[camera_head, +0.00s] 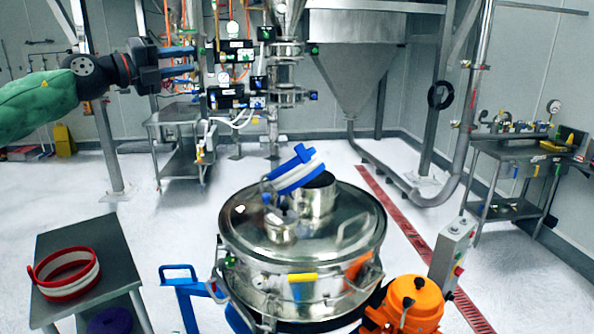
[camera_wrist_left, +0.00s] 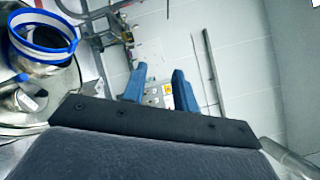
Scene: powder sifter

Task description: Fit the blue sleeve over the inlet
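The blue sleeve (camera_head: 296,176), a white ring with blue edges and a blue tab, is tilted at the top of the sifter lid. It overlaps the rear of two short metal ports, the open inlet (camera_head: 316,200), from the left. I cannot tell whether it touches the rim. The sleeve also shows at upper left in the left wrist view (camera_wrist_left: 42,52). My left gripper (camera_head: 192,60) is raised at upper left, well away from the sleeve. Its two blue fingers are apart with nothing between them, also in the left wrist view (camera_wrist_left: 158,80). My right gripper is not in view.
The round steel sifter (camera_head: 340,250) stands at centre, with an orange motor (camera_head: 412,300) at front right. A red and white sleeve (camera_head: 66,275) lies on a small dark table (camera_head: 95,245) at left. A steel hopper (camera_head: 360,60) stands behind.

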